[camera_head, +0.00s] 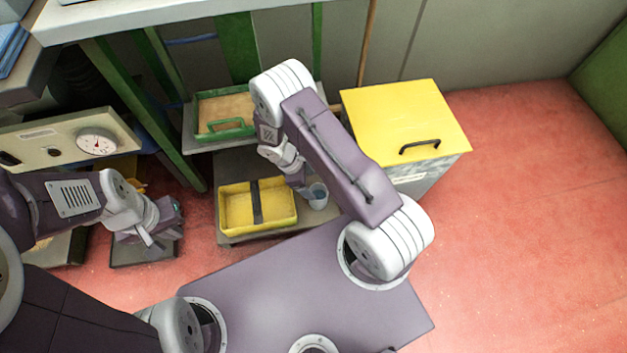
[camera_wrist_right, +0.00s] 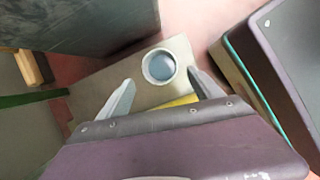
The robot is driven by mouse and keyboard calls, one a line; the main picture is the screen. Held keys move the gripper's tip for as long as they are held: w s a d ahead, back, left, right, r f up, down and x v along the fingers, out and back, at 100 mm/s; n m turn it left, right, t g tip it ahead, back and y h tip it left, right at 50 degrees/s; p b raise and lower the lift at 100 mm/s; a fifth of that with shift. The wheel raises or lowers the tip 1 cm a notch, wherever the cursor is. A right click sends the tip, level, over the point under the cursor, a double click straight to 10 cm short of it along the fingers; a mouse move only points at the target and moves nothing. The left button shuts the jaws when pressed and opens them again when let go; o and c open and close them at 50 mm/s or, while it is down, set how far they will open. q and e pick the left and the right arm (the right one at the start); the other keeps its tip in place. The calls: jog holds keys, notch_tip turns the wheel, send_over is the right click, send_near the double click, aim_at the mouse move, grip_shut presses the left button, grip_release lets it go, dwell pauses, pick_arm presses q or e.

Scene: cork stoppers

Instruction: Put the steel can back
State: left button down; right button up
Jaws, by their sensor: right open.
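The steel can (camera_head: 318,195) is a small grey, open-topped can. It stands upright on the low grey shelf (camera_head: 232,238), just right of the yellow tray (camera_head: 225,213). In the right wrist view the can (camera_wrist_right: 158,67) shows from above, with its round rim and bluish inside. My right gripper (camera_wrist_right: 160,78) is open, with a finger to either side in that view and the can appearing between and beyond the tips. I cannot tell whether they touch. In the head view my right arm partly covers this area. My left gripper (camera_head: 163,226) is at the left, away from the can.
A bin with a yellow lid (camera_head: 405,115) and black handle stands right of the shelf. A green tray (camera_head: 228,132) sits on a shelf above. A panel with a dial (camera_head: 96,141) is at the left. The red floor (camera_head: 540,220) is clear at right.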

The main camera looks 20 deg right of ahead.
jog(key=s+r+m+t+y, duration=0.1)
jog(key=s+r+m, duration=0.2)
jog(key=r, duration=0.4)
jog(key=s+r+m+t+y, duration=0.1)
jog(key=s+r+m, duration=0.2)
jog(key=r+m, duration=0.3)
jog(key=s+a+r+m+y, duration=0.1)
jog(key=s+r+m+y, duration=0.1)
jog(key=r, duration=0.7)
jog(key=s+m, duration=0.1)
jog(key=m, duration=0.1)
jog(key=shift+r+m+t, duration=0.3)
jog(key=shift+t, duration=0.1)
jog(key=shift+a, duration=0.1)
notch_tip(320, 180, up, 42)
jog(key=p, duration=4.2)
jog(key=shift+r, duration=0.2)
